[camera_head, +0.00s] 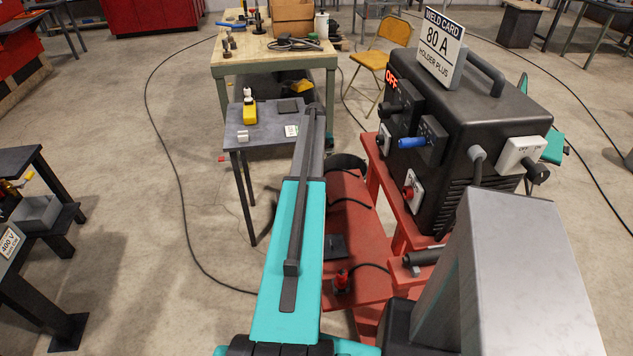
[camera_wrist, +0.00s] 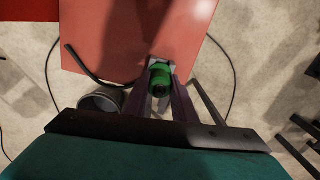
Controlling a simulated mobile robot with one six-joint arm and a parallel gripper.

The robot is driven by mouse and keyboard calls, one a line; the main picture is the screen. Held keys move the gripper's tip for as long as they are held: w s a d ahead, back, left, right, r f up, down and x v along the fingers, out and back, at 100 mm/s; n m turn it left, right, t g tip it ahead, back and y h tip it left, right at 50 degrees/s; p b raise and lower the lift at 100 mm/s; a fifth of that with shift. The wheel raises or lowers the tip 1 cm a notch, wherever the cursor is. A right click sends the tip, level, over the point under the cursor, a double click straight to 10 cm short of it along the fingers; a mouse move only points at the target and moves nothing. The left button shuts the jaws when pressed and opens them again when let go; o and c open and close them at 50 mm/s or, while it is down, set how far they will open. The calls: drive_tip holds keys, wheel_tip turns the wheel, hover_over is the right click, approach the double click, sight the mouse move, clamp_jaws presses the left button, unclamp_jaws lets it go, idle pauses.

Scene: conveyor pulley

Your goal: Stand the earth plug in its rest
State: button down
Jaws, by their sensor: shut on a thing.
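My gripper (camera_wrist: 161,82) shows in the wrist view, its two dark fingers shut on a green plug (camera_wrist: 160,74) with a dark round end. I take this to be the earth plug. A pale grey edge shows around the plug's far side; I cannot tell whether it is fingertip or rest. The plug is over or near the red shelf (camera_wrist: 118,28), and its contact with the shelf cannot be judged. In the head view my arm hides the gripper and the green plug. No rest can be made out for certain.
The black welder (camera_head: 460,140) stands on a red cart (camera_head: 375,190). A blue plug (camera_head: 411,142) is on its front. A red plug (camera_head: 342,281) and a black pad (camera_head: 335,246) are on the lower shelf. A grey bucket (camera_wrist: 101,101) stands beside the shelf. A small grey table (camera_head: 262,128) is behind.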

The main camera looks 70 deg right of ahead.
drive_tip(key=shift+f, duration=0.15)
drive_tip(key=c, duration=1.4)
unclamp_jaws()
drive_tip(key=shift+r+p, duration=1.9)
drive_tip(key=shift+r, duration=2.65)
